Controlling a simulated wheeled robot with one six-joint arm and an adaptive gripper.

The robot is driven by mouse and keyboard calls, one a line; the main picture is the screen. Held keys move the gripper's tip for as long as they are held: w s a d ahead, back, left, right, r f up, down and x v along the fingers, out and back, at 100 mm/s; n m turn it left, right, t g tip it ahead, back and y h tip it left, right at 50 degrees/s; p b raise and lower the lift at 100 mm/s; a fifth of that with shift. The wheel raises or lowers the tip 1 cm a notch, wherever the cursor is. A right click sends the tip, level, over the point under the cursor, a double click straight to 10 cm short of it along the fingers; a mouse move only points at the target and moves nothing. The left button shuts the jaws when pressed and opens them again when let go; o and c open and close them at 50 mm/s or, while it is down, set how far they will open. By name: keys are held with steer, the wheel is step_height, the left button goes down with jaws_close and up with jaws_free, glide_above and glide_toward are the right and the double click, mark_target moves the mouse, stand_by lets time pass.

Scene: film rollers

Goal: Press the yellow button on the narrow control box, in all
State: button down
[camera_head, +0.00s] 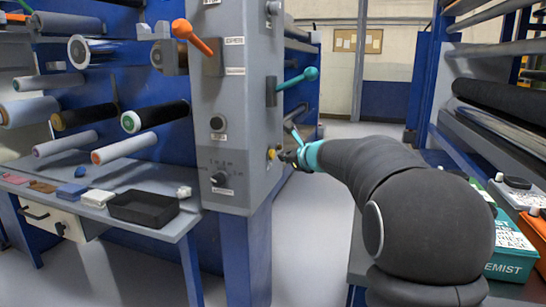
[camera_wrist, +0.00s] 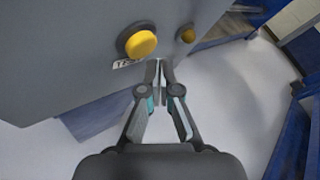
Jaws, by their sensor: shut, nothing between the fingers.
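The narrow control box (camera_head: 232,100) is a tall grey column left of my arm in the head view. A small yellow button (camera_head: 271,154) shows on its right side face. In the wrist view the round yellow button (camera_wrist: 141,44) sits in a dark collar on the grey panel (camera_wrist: 60,50), with a label below it. My gripper (camera_wrist: 161,66) is shut and empty. In the wrist view its fingertips appear below and right of the button, apart from it in the picture. In the head view my gripper (camera_head: 288,156) is beside the button, its tips small and partly unclear.
A smaller brownish-yellow round part (camera_wrist: 187,35) is right of the button. An orange lever (camera_head: 195,38) and a teal lever (camera_head: 298,80) stick out from the column. A table with a black tray (camera_head: 143,209) stands left. Teal boxes (camera_head: 510,262) are right. The aisle floor is clear.

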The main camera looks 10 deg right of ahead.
steer(key=shift+d, duration=0.1)
steer(key=d, duration=0.1)
steer(key=s+d, duration=0.2)
steer(key=d, duration=0.1)
steer(key=shift+s+b, duration=0.25)
steer(key=shift+b, duration=0.15)
stand_by(0.8)
